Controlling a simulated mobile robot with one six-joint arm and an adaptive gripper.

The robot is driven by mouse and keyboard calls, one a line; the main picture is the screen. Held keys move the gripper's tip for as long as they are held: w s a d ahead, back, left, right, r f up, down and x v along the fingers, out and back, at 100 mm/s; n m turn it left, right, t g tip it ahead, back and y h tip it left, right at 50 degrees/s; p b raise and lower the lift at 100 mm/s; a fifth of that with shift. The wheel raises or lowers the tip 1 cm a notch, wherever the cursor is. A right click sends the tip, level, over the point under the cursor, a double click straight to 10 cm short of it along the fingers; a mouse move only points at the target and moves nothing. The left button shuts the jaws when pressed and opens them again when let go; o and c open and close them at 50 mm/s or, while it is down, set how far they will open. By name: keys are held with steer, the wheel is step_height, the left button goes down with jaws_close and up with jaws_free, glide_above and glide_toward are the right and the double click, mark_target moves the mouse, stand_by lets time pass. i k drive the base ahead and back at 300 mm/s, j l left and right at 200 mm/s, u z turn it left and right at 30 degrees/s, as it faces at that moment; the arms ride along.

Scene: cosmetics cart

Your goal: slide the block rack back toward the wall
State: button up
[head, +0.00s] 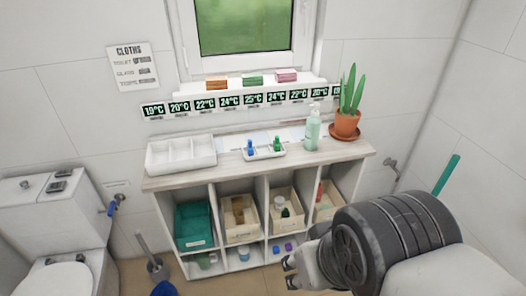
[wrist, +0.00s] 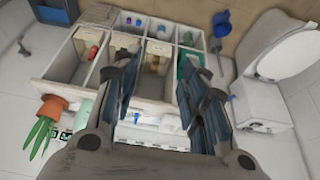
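No thing is plainly marked as the block rack. A small white tray (head: 265,156) holding a blue and a green item stands mid-top on the cart (head: 160,184), a little in front of the wall. A white divided tray (head: 181,167) sits at the cart top's left end. Orange, green and pink blocks (head: 252,80) lie on the window sill above. My gripper (head: 290,273) is in front of the cart, low and right of centre, apart from both trays. In the wrist view my gripper (wrist: 167,98) has its fingers spread, with nothing held; they partly hide the cart top.
A green pump bottle (head: 313,128) and a potted plant (head: 345,123) stand at the cart top's right. Bins such as the teal one (head: 194,225) fill the cubbies below. A toilet (head: 60,240) is at left. The cart top's front strip looks clear.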

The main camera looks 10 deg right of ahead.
mark_target(262, 151)
steer(key=i+j+z, duration=0.15)
steer(key=i+z, duration=0.25)
steer(key=i+j+z, duration=0.35)
steer(key=i, duration=0.15)
steer(key=i+j+z, duration=0.4)
